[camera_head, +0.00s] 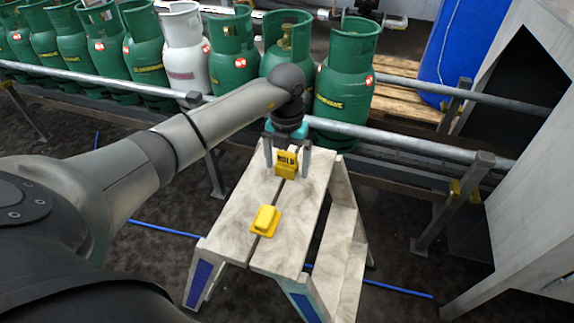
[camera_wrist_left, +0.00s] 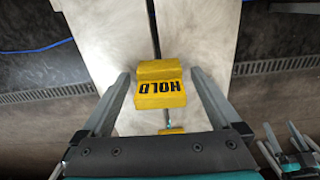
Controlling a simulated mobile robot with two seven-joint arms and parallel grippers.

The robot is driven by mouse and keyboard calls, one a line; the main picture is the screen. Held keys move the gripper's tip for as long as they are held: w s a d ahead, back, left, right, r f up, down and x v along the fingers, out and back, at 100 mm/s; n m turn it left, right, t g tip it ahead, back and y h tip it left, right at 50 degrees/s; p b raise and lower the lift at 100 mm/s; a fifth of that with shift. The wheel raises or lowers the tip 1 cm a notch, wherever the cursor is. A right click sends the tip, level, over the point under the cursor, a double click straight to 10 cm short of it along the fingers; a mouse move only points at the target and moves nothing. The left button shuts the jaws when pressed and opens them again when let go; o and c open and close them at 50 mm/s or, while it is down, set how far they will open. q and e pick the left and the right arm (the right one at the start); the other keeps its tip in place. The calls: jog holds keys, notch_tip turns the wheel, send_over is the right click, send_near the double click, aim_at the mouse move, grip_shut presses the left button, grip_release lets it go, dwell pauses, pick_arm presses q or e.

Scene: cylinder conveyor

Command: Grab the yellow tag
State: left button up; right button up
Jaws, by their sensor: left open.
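A yellow tag (camera_head: 286,163) marked HOLD stands on the pale step stool (camera_head: 232,222), near its far end. It also shows in the wrist view (camera_wrist_left: 160,90), lying between the fingers. My left gripper (camera_head: 287,158) is open and points down over this tag, with one finger on each side. In the wrist view, gaps show between the tag and both fingers (camera_wrist_left: 160,97). A second yellow piece (camera_head: 265,219) lies on the stool nearer to me. In the wrist view, a yellow part (camera_wrist_left: 172,131) is mostly hidden behind the gripper body.
A row of green gas cylinders (camera_head: 343,85) and one white cylinder (camera_head: 184,48) stands behind a metal rail (camera_head: 400,142). A grey machine housing (camera_head: 545,190) is at the right. Blue hoses (camera_head: 165,229) lie on the dark floor.

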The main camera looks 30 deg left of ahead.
pick_arm(q)
jog(key=shift+f, duration=0.1)
jog(key=shift+c, duration=0.4)
jog(key=c, duration=1.4)
